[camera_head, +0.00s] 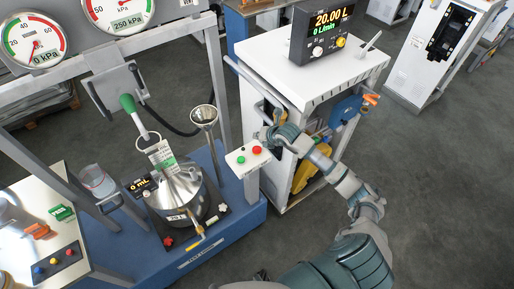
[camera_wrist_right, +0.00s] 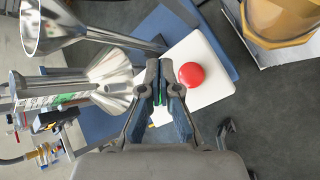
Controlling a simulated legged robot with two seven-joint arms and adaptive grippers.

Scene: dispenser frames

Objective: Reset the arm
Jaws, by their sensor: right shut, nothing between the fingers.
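My right gripper (camera_head: 265,134) is at the end of my right arm, just above and right of a small white button box. In the right wrist view the fingers (camera_wrist_right: 165,72) are shut with nothing between them. The white button box (camera_head: 238,164) has a green button (camera_head: 240,160) and a red button (camera_head: 256,150). In the right wrist view the red button (camera_wrist_right: 191,75) is right of the fingertips, and a bit of green shows behind the fingers. I cannot tell whether the fingers touch the box. My left gripper is not in view.
A metal vessel (camera_head: 170,196) and a funnel (camera_head: 203,115) stand on a blue base left of the box. A white cabinet (camera_head: 340,75) with a 20.00 L display (camera_head: 328,22) stands behind my right gripper. Pressure gauges (camera_head: 35,42) are upper left. Grey floor is open at right.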

